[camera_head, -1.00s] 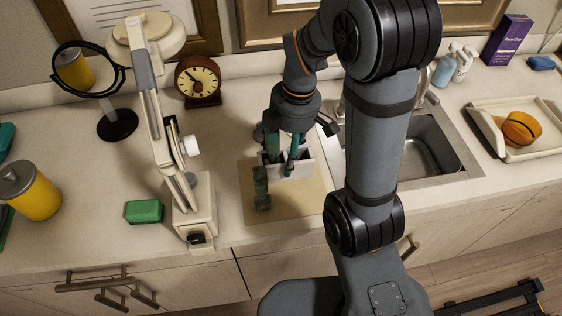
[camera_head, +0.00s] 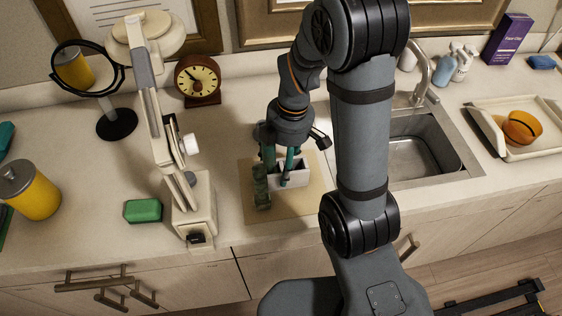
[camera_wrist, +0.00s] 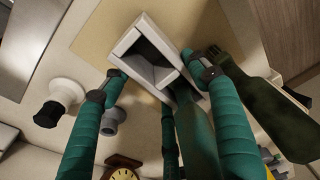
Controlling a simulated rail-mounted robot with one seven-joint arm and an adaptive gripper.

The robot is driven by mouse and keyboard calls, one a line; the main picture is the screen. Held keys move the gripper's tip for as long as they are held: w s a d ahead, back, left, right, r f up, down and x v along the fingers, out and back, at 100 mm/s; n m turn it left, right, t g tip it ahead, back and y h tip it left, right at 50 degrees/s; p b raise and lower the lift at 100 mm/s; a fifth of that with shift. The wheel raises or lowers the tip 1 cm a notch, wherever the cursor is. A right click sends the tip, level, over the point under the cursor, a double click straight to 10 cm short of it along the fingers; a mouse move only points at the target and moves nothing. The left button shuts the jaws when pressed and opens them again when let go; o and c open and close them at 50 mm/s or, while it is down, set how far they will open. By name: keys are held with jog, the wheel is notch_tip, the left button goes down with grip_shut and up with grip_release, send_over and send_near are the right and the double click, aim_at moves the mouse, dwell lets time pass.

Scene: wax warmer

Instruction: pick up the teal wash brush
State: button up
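A pale holder with open compartments (camera_head: 298,172) stands on a tan mat. It also shows in the wrist view (camera_wrist: 148,52). In the wrist view a flat dark teal piece (camera_wrist: 195,130), which looks like the teal wash brush, rises from the holder between my fingers. A thinner teal handle (camera_wrist: 168,140) is beside it. My gripper (camera_head: 277,172) points down at the holder with its teal fingers apart. In the wrist view my gripper (camera_wrist: 158,70) is open, its fingertips on either side of the holder. I cannot tell whether either finger touches anything. In the head view my fingers hide the brush.
A dark green upright object (camera_head: 261,188) stands just left of the holder, close to my right finger in the wrist view (camera_wrist: 265,112). A white lamp-like stand (camera_head: 190,200) and green block (camera_head: 143,210) are left. The sink (camera_head: 425,150) is right. The mat's front is clear.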

jog(key=o, duration=0.4)
jog(key=shift+o, duration=0.2)
jog(key=shift+r, duration=0.1)
notch_tip(320, 180, up, 11)
jog(key=d+p, duration=0.1)
jog(key=p, duration=0.1)
jog(key=shift+d, duration=0.15)
jog(key=shift+r, duration=0.5)
jog(key=shift+c, duration=1)
jog(key=c, duration=0.3)
